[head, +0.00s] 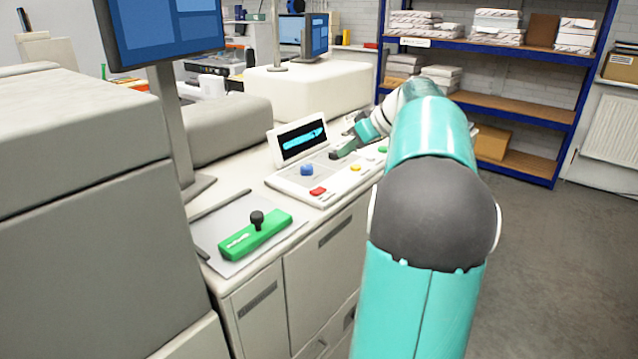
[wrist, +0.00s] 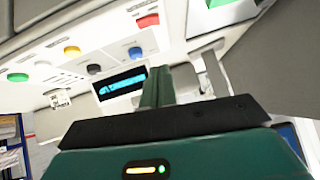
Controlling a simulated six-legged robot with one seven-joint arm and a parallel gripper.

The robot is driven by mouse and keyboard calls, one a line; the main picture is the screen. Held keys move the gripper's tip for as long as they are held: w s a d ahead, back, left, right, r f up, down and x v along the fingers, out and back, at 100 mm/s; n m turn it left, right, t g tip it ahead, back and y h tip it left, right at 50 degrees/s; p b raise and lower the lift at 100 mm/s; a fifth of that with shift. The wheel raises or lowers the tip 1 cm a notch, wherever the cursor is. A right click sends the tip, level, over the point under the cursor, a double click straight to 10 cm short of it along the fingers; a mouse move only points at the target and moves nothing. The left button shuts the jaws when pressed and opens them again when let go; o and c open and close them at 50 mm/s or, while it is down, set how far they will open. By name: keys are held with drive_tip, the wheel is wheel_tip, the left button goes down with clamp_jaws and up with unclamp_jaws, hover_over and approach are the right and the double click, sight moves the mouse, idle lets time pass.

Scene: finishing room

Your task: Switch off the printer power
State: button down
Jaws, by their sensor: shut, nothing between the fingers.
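The printer's control panel (head: 326,186) is a pale sloped console with a lit display (head: 302,138). It carries a blue knob (head: 307,169), a red button (head: 317,191), a yellow button (head: 355,168) and a green button (head: 383,149). The wrist view also shows the red (wrist: 147,20), yellow (wrist: 71,51) and green (wrist: 17,77) buttons, the blue knob (wrist: 135,53) and a small white fitting (wrist: 60,98). None of these can be clearly read as a power switch.
A green block with a black knob (head: 257,219) lies on a grey plate at the console's near end. A monitor on a post (head: 165,35) and a bulky grey housing (head: 80,170) stand left. Blue shelving (head: 480,45) stands behind. The floor at right (head: 560,260) is clear.

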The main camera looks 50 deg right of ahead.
drive_tip(key=shift+d, duration=0.1)
hover_over(317, 188)
drive_tip(key=s, duration=0.3)
drive_tip(key=f, duration=0.6)
drive_tip(key=shift+s+f, duration=0.2)
drive_tip(key=shift+f, duration=0.05)
drive_tip(key=f, duration=0.3)
drive_tip(key=shift+w+a+f, duration=0.25)
drive_tip(key=shift+a, duration=0.15)
drive_tip(key=shift+a+f, duration=0.1)
drive_tip(key=shift+f, duration=0.4)
drive_tip(key=shift+f, duration=0.1)
drive_tip(key=shift+a+f, duration=0.1)
drive_tip(key=shift+f, duration=0.15)
drive_tip(key=shift+w+d+r, duration=0.1)
drive_tip(key=shift+d, duration=0.75)
